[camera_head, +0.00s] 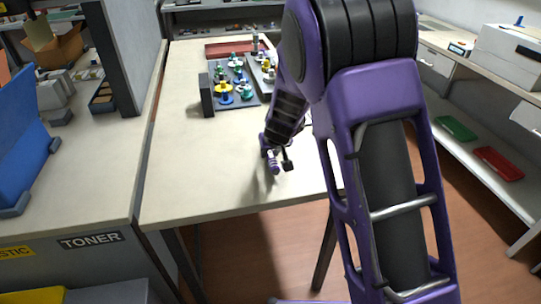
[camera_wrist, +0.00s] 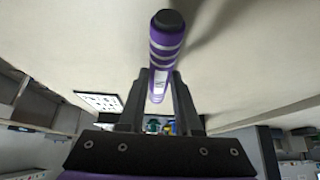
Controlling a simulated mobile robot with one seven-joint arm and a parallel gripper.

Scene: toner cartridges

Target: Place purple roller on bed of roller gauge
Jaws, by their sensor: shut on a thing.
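The purple roller (camera_wrist: 165,45) has pale bands, a white label and a black end cap. It sits between the fingers of my gripper (camera_wrist: 158,88), which are shut on it. In the head view the roller (camera_head: 274,168) hangs below my gripper (camera_head: 277,158), over the front half of the pale table (camera_head: 200,165). The roller looks held above the tabletop, with a shadow to its left. I cannot single out the roller gauge or its bed for sure; part of the table is hidden behind my arm.
Dark trays (camera_head: 210,101) with several green, yellow and blue pieces stand toward the back of the table. A red tray (camera_head: 228,49) lies behind them. A grey partition (camera_head: 122,55) rises at left. The table's front left is clear.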

